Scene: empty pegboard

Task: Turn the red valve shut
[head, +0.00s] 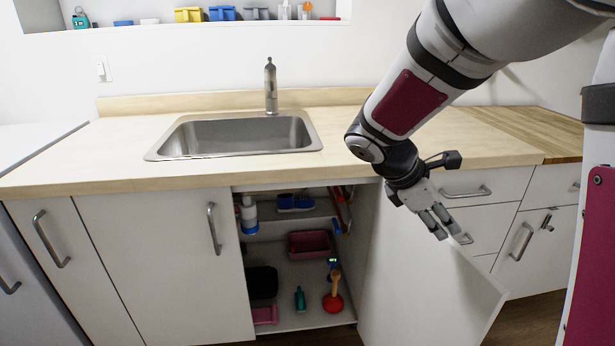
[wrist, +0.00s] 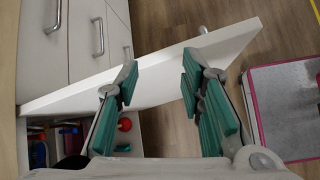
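I cannot make out a red valve for certain in either view. The cabinet under the sink (head: 290,245) is open, and its upper back is shadowed. My gripper (head: 440,222) is outside it, by the top of the open cabinet door (head: 420,290). In the wrist view my gripper (wrist: 158,78) has its teal-padded fingers spread apart with nothing held, and the white door (wrist: 170,70) crosses beyond the fingertips. A small round red thing (wrist: 125,124) shows by the left finger; whether it is a valve or the plunger's cup I cannot tell.
A plunger (head: 333,302) with a red cup, a green bottle (head: 300,299), a dark red bin (head: 309,243) and a black container (head: 263,284) stand inside the cabinet. The steel sink (head: 240,133) is set in the wooden counter (head: 75,155).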

